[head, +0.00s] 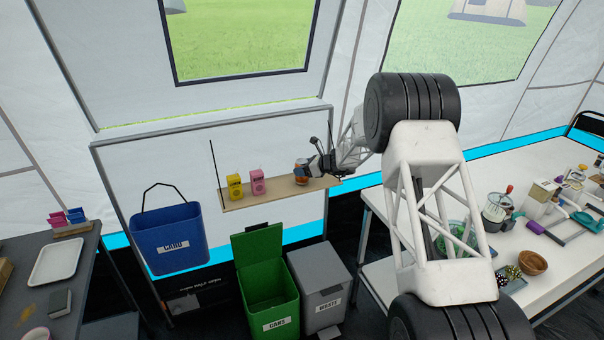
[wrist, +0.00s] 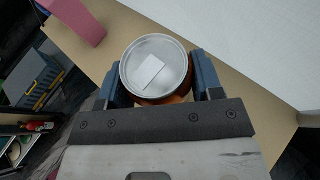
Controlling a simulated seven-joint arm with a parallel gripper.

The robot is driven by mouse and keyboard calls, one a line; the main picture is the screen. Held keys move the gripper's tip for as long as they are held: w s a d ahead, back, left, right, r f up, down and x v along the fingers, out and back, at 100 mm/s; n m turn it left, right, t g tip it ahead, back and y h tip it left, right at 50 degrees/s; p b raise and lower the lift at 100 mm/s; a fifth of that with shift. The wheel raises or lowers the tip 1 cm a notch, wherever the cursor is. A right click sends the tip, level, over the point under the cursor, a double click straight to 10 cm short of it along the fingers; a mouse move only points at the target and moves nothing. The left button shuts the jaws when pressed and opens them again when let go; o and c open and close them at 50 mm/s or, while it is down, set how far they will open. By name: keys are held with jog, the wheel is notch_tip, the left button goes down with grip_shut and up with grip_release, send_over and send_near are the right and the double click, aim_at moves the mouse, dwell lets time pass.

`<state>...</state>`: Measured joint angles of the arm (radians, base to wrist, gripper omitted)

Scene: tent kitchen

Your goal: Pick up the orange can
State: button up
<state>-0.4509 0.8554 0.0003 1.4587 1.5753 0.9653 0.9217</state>
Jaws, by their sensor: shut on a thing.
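The orange can (head: 301,172) is at the right part of a narrow wooden shelf (head: 280,193) on the white panel. In the wrist view its silver round lid (wrist: 157,67) faces the camera, with a strip of orange side below it. My gripper (head: 308,168) reaches in from the right. In the wrist view its two blue fingers (wrist: 158,85) are shut on the can, one on each side. Whether the can touches the shelf or is just above it, I cannot tell.
A pink carton (head: 257,183) and a yellow carton (head: 235,187) stand on the shelf left of the can. Below are a blue bin (head: 170,243), an open green bin (head: 268,300) and a grey bin (head: 322,285). A cluttered white table (head: 480,205) stands right.

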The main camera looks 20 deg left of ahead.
aim_at(299, 161)
jog(key=shift+r, duration=0.1)
jog(key=shift+r, duration=0.7)
jog(key=shift+s+d+r, duration=0.1)
jog(key=shift+s+r, duration=0.05)
jog(key=shift+r, duration=0.4)
jog(key=shift+s+d+r, duration=0.1)
jog(key=shift+s+r, duration=0.05)
jog(key=shift+r, duration=0.35)
jog(key=s+d+r, duration=0.1)
jog(key=s+d, duration=0.7)
jog(key=s, duration=0.4)
jog(key=shift+s+r, duration=0.15)
jog(key=shift+s, duration=0.25)
jog(key=shift+d, duration=0.1)
